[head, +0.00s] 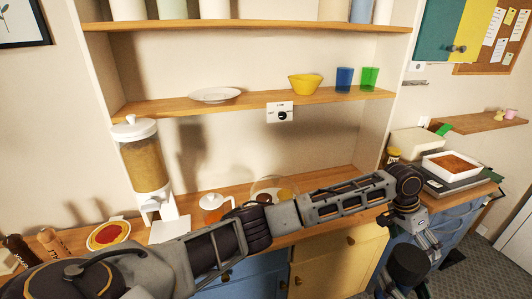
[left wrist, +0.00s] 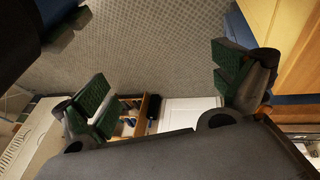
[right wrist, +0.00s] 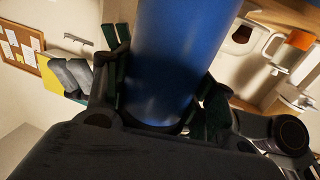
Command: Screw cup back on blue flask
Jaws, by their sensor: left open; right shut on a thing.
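The blue flask (right wrist: 178,60) is a large smooth cylinder in the right wrist view. It stands out between the green-padded fingers of my right gripper (right wrist: 168,85), which is shut on it. Its far end runs out of the picture. My left gripper (left wrist: 162,85) is open and empty, with its green pads wide apart above the grey floor. In the head view my arms overlap at the right, and I cannot make out the flask. A small blue cup (head: 344,78) stands on the shelf; I cannot tell whether it belongs to the flask.
The shelf also holds a white plate (head: 214,95), a yellow bowl (head: 305,84) and a green cup (head: 369,78). A white tray (head: 452,164) is at the right.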

